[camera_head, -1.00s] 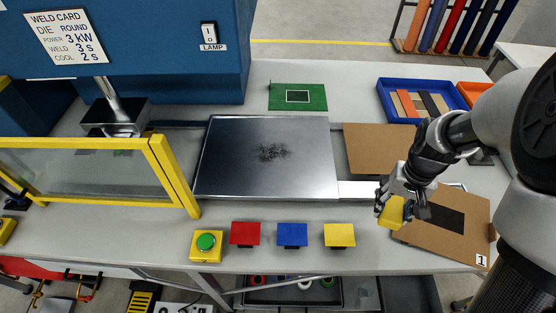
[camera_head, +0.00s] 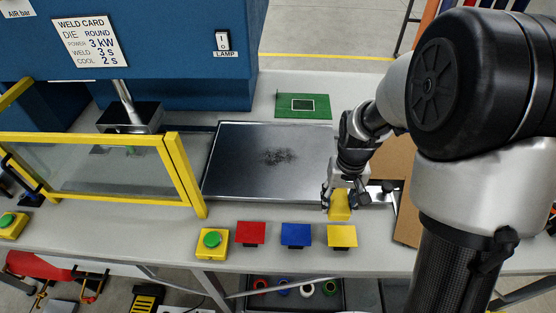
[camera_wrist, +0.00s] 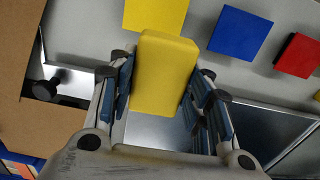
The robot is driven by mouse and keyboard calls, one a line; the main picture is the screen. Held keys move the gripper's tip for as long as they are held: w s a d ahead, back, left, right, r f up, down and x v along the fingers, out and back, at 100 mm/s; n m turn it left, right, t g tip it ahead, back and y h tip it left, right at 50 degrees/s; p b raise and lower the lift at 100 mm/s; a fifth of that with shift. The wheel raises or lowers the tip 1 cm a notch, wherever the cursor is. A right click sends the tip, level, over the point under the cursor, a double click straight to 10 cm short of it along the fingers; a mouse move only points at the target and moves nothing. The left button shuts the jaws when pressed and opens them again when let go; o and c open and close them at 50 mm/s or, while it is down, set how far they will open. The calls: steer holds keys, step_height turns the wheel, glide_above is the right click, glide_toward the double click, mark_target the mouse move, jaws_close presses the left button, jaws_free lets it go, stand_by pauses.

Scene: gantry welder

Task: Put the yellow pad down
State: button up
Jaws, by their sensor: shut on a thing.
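A yellow pad (camera_wrist: 162,72), a thick block, is held between the fingers of my gripper (camera_wrist: 160,95), which is shut on it. In the head view the pad (camera_head: 340,206) hangs below my gripper (camera_head: 341,192), over the front right corner of the metal plate. It seems to be above the surface, but the gap is hard to judge. A flat yellow square (camera_head: 341,235) stands at the table's front edge, just in front of the held pad; the square also shows in the wrist view (camera_wrist: 155,14).
Blue (camera_head: 296,234) and red (camera_head: 251,233) squares and a green button box (camera_head: 212,243) line the front edge. The dark metal plate (camera_head: 235,165) lies mid-table, beside the yellow-framed guard (camera_head: 185,175). A green card (camera_head: 303,106) lies behind. My arm covers the right side.

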steer(key=s+d+r+p, duration=0.1)
steer(key=s+d+r, duration=0.5)
steer(key=d+r, duration=0.55)
steer(key=b, duration=0.5)
glide_above(377, 245)
step_height(377, 245, down, 15)
steer(key=shift+f+b, duration=0.7)
steer(key=shift+f, duration=1.85)
steer(key=shift+f, duration=0.1)
steer(key=o, duration=0.5)
steer(key=shift+f, duration=0.1)
steer(key=shift+o, duration=0.8)
